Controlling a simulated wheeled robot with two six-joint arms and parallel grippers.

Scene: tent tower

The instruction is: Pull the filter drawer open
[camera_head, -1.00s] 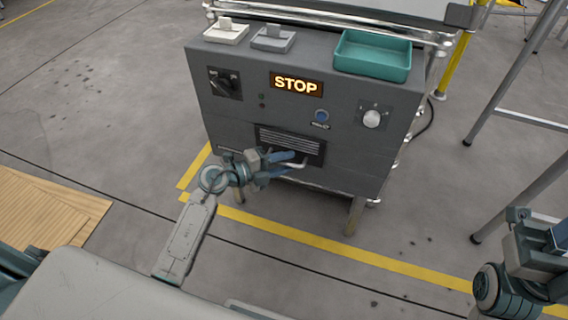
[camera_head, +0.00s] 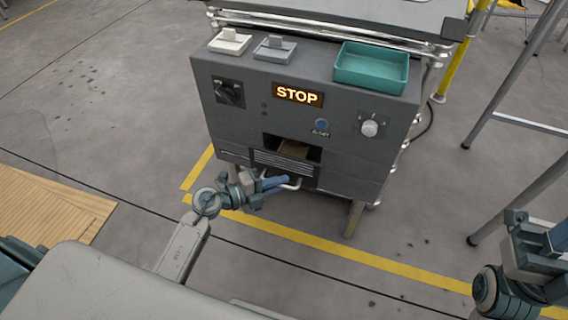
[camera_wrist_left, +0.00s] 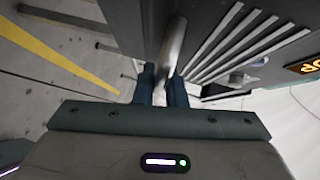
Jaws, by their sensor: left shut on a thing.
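The filter drawer (camera_head: 283,164) has a slatted front and a pale bar handle (camera_head: 292,185). It stands out from the grey cabinet, and through the gap above its front a brown surface (camera_head: 294,149) shows inside. My left gripper (camera_head: 286,181) is shut on the drawer handle. In the left wrist view the blue fingers (camera_wrist_left: 162,85) close around the metal handle (camera_wrist_left: 173,48), beside the slats. My right gripper is not clearly seen; part of my right arm is at the lower right of the head view.
The grey cabinet (camera_head: 230,125) carries a lit STOP sign (camera_head: 298,94), a knob (camera_head: 369,128) and a dark rotary switch (camera_head: 228,92). A teal tray (camera_head: 371,84) and two small blocks sit on top. Open floor lies in front, with yellow lines (camera_head: 310,242).

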